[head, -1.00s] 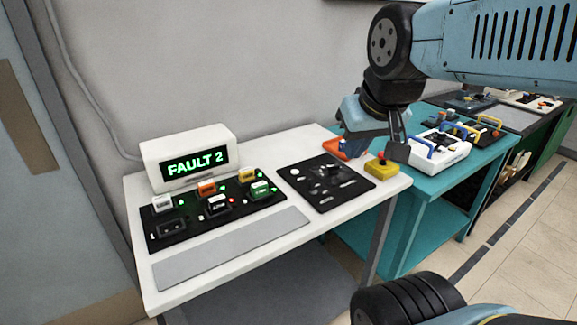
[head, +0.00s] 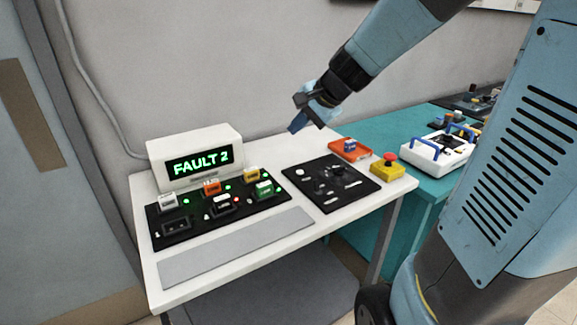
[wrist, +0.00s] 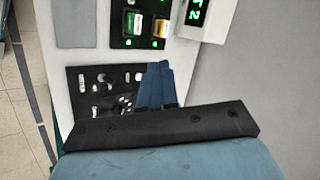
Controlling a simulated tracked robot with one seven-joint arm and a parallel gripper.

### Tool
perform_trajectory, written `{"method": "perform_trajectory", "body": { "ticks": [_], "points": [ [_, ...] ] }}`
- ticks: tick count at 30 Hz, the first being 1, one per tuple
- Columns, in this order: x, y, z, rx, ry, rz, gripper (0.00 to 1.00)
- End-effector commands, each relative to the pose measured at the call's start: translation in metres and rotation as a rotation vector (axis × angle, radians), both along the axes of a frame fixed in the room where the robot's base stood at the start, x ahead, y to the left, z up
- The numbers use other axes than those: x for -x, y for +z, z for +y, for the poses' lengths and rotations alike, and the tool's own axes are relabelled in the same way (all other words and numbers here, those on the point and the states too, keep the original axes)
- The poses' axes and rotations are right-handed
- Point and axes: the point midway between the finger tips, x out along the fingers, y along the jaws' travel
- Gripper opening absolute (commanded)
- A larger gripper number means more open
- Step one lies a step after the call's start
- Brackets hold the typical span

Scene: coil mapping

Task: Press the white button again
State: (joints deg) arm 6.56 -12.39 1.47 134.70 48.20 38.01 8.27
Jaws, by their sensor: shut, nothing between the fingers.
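A black panel (head: 334,198) on the white table carries a small white round button (head: 301,173) near its back left corner, with several knobs and labels. I cannot tell which white piece is meant. A white display box (head: 210,140) behind it reads "FAULT 2" in green. My gripper (head: 297,126) is shut and empty, in the air above the back of the knob panel. In the wrist view its blue fingers (wrist: 156,84) overlap that panel's edge and hide part of it.
An orange tray (head: 362,154) and a yellow box with a red button (head: 387,166) stand at the table's right. A teal table (head: 425,118) with a white case (head: 430,151) adjoins. A grey strip (head: 240,247) runs along the front. The wall is close behind.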

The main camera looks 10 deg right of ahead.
Motion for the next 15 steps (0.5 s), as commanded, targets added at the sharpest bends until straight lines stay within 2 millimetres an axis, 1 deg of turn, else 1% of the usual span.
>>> {"method": "perform_trajectory", "body": {
  "ticks": [1, 3, 8, 9, 12, 15],
  "points": [
    [-0.017, -0.010, -0.003, -0.050, -0.059, 0.024, 0.00],
    [-0.039, -0.019, -0.006, -0.121, -0.148, 0.049, 0.00],
    [-0.087, -0.049, -0.020, -0.273, -0.359, 0.112, 0.00],
    [-0.098, -0.058, -0.025, -0.308, -0.412, 0.128, 0.00],
    [-0.123, -0.079, -0.036, -0.386, -0.540, 0.167, 0.00],
    [-0.141, -0.098, -0.047, -0.447, -0.647, 0.199, 0.00]
  ]
}}
